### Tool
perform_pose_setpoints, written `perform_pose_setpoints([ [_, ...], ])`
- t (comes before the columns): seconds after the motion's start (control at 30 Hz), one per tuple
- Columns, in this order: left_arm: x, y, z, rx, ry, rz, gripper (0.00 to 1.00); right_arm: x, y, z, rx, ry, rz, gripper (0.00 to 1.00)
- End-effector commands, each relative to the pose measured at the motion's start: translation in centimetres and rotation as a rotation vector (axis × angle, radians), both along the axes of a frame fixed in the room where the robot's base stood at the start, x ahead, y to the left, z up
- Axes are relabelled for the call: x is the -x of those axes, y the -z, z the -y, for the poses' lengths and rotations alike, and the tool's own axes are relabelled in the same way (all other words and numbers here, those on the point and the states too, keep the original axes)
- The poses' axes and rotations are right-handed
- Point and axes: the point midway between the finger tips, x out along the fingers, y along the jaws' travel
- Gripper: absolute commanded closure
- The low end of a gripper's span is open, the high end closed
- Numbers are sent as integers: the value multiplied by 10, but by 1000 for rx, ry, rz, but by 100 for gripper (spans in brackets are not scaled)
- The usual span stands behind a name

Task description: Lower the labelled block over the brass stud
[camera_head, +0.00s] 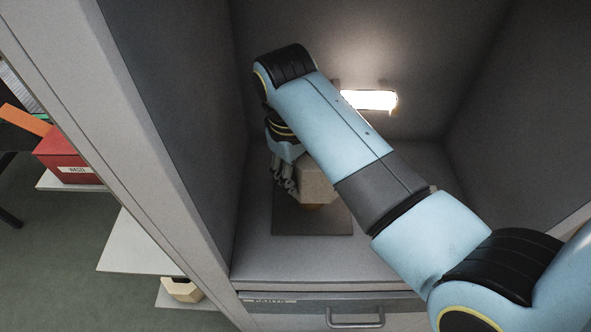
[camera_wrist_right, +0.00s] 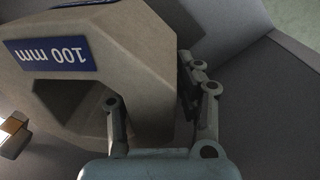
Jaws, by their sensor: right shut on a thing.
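The labelled block (camera_wrist_right: 140,55) is beige, with a blue "100 mm" label (camera_wrist_right: 52,53) that reads upside down in the right wrist view. It has a dark opening through it. My right gripper (camera_wrist_right: 155,95) is shut on one wall of the block, one finger in the opening and the other outside. In the head view the block (camera_head: 318,181) is partly hidden by my right arm, and the gripper (camera_head: 284,178) is at its left. A brass-coloured piece, apparently the stud (camera_head: 312,206), shows just under the block; whether they touch is unclear.
A dark square plate (camera_head: 290,222) lies on the grey booth floor (camera_head: 255,258) below the block. Grey walls close in around my arm, with a lit lamp (camera_head: 369,100) at the back. A drawer handle (camera_head: 355,320) is in front. A red box (camera_head: 68,158) stands outside, left.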

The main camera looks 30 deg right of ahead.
Motion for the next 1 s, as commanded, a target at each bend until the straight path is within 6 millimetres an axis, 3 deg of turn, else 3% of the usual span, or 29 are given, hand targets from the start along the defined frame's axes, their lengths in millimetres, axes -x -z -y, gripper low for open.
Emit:
perform_pose_setpoints([
  [0.4, 43, 2, -1, -1, -2, -61, 60, -1, -2, 1, 1, 2, 4, 100],
  [0.67, 29, 4, -1, -1, -1, -40, 60, -1, 4, 1, 6, 1, 4, 100],
  [0.8, 17, 8, -2, -2, 0, -21, 60, -1, 14, 1, 6, 1, 5, 100],
  [1.0, 19, 18, -2, -2, 0, -25, 60, 0, 35, 1, 7, 0, 4, 100],
])
